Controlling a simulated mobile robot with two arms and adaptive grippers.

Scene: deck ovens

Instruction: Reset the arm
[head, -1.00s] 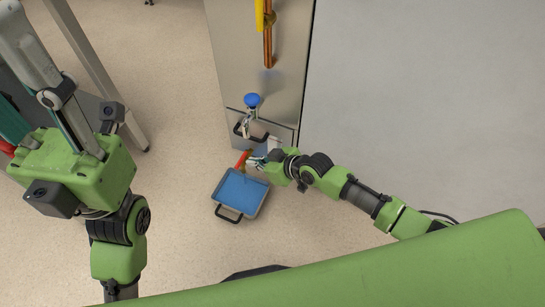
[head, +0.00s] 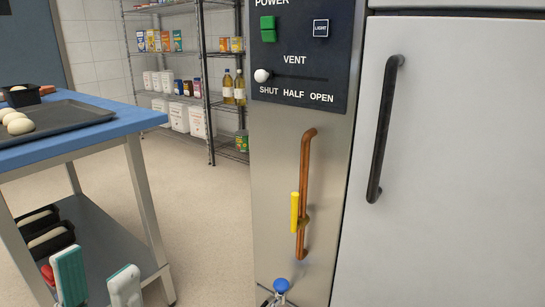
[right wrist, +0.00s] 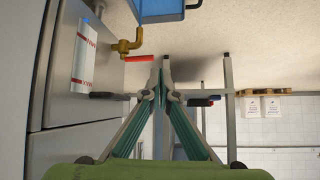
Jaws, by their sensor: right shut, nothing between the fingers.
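My left gripper (head: 97,281) shows at the bottom left of the head view. Its two teal-and-white fingertips stand apart with nothing visible between them. My right gripper (right wrist: 162,78) shows in the right wrist view, its fingers meeting at the tips with nothing between them. It is not visible in the head view. A brass valve with a red handle (right wrist: 137,58) appears just beyond and left of its fingertips. Part of a blue tray (right wrist: 165,10) shows at the top of that view.
A blue-topped bench (head: 85,137) with a dark tray of dough (head: 60,118) stands at left, above my left gripper. The steel oven panel carries a copper pipe with a yellow lever (head: 295,212) and a blue knob (head: 281,285). A wire shelf (head: 190,52) stands behind. Floor between is clear.

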